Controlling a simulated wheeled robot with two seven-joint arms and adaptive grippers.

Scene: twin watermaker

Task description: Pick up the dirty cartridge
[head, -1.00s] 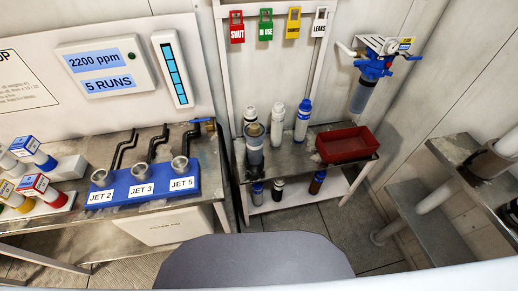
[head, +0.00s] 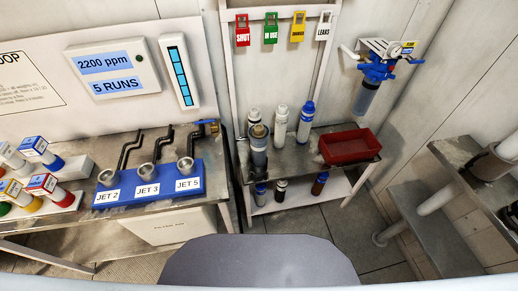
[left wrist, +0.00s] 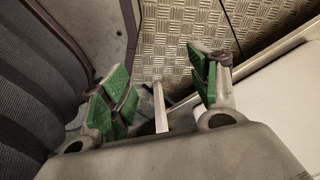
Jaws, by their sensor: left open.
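Several cartridges stand in the head view at the metal stand in the middle. On its top are a grey cartridge with a brownish top (head: 258,150), a white one (head: 280,124) and a white one with a blue cap (head: 304,121). On the lower shelf are a blue-capped one (head: 260,193), a dark-capped one (head: 281,190) and a brown one with a blue cap (head: 320,183). I cannot tell for sure which is the dirty cartridge. My left gripper (left wrist: 163,88) is open and empty in the left wrist view, its green pads apart above the floor. My right gripper is not in view.
A red tray (head: 349,146) sits at the right of the stand. A blue filter housing (head: 374,70) hangs on the wall behind. The bench at left carries a blue jet block (head: 150,184). Grey steps (head: 437,228) stand at right. Tiled floor (head: 350,240) is clear before the stand.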

